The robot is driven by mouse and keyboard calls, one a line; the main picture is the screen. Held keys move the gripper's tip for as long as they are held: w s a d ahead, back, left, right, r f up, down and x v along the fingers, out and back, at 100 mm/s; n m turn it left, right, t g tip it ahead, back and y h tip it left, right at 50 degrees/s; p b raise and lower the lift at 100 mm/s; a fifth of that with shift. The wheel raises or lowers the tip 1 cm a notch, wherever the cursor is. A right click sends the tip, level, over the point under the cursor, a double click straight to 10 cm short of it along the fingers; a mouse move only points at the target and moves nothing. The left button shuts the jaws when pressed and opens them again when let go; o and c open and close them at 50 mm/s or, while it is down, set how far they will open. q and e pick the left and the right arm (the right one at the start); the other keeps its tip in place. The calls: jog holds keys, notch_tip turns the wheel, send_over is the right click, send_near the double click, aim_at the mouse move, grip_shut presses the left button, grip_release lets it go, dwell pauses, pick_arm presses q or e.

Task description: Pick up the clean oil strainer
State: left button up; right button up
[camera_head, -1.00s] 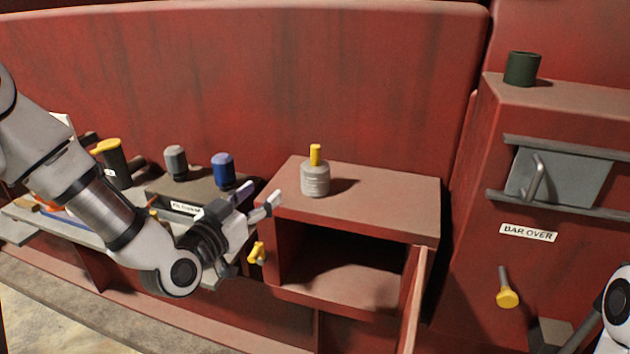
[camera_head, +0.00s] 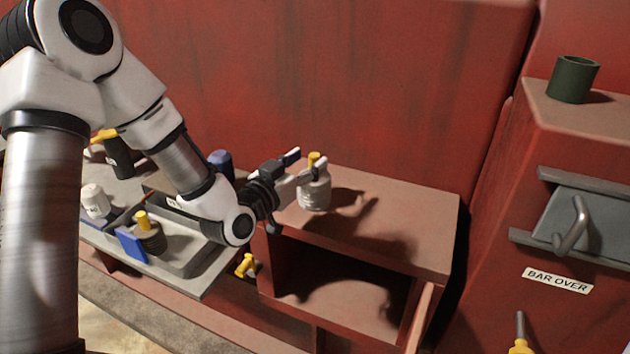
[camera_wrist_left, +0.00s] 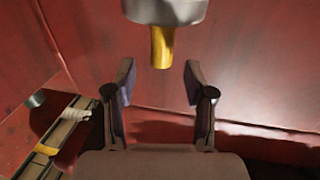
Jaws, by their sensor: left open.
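The oil strainer, a light grey ribbed cylinder (camera_head: 314,196) with a short yellow handle on top, stands upright on the red cabinet top (camera_head: 400,215). My left gripper (camera_head: 298,168) is open at its left side, near handle height. In the left wrist view, the yellow handle (camera_wrist_left: 162,46) and part of the grey body (camera_wrist_left: 165,10) show ahead, in line with the gap between the open fingers (camera_wrist_left: 158,82). The handle is not gripped. I cannot tell whether a finger touches the strainer. My right gripper is out of view.
A darker strainer-like piece with a yellow handle (camera_head: 148,235) stands in the tray at left, by a blue block (camera_head: 131,245). A white container (camera_head: 95,200) and blue cylinder (camera_head: 221,162) stand nearby. The cabinet front is open. A green cup (camera_head: 573,80) stands at right.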

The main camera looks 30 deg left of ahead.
aim_at(311, 157)
pick_arm(q)
jog(key=w, duration=0.4)
jog(key=shift+d+f, duration=0.2)
jog(key=shift+s+r, duration=0.15)
jog(key=shift+s, duration=0.05)
jog(key=shift+c, duration=0.7)
jog(key=shift+s+a, duration=0.1)
grip_shut()
jog(key=shift+r, duration=0.1)
